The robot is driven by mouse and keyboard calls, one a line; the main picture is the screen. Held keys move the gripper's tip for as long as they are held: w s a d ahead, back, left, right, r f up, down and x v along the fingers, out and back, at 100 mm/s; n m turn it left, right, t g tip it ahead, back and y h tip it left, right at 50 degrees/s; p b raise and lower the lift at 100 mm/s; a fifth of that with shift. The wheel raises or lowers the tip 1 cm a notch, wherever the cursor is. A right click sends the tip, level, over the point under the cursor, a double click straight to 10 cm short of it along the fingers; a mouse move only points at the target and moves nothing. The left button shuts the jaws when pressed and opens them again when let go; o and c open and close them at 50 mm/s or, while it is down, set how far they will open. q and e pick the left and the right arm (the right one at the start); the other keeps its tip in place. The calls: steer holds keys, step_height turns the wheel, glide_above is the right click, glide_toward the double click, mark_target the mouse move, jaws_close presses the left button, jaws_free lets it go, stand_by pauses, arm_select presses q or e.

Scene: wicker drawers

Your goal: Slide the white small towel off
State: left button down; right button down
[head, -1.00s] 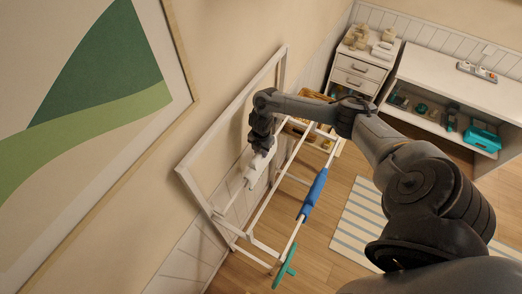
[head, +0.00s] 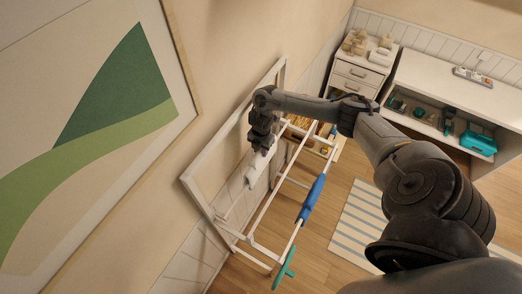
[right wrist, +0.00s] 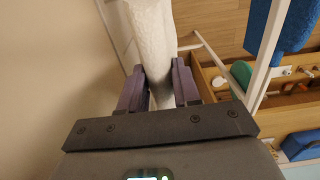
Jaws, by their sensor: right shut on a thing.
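The white small towel (head: 256,172) hangs over a bar of the white drying rack (head: 211,205) beside the wall. My right gripper (head: 262,146) reaches down onto the towel's far end. In the right wrist view the right gripper (right wrist: 160,88) is shut on the white towel (right wrist: 152,40), whose textured cloth runs up between the fingers. The fingers cover part of the towel. My left gripper is not in view.
A blue cloth (head: 312,199) and a teal item (head: 285,270) hang on the rack's outer bar. A wicker drawer unit (head: 310,140) stands behind the rack. A white cabinet (head: 361,72), a desk (head: 450,85) and a striped rug (head: 365,232) lie to the right.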

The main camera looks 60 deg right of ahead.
steer(key=shift+w+r, duration=0.1)
steer(key=shift+r, duration=5.1)
steer(key=shift+f, duration=0.1)
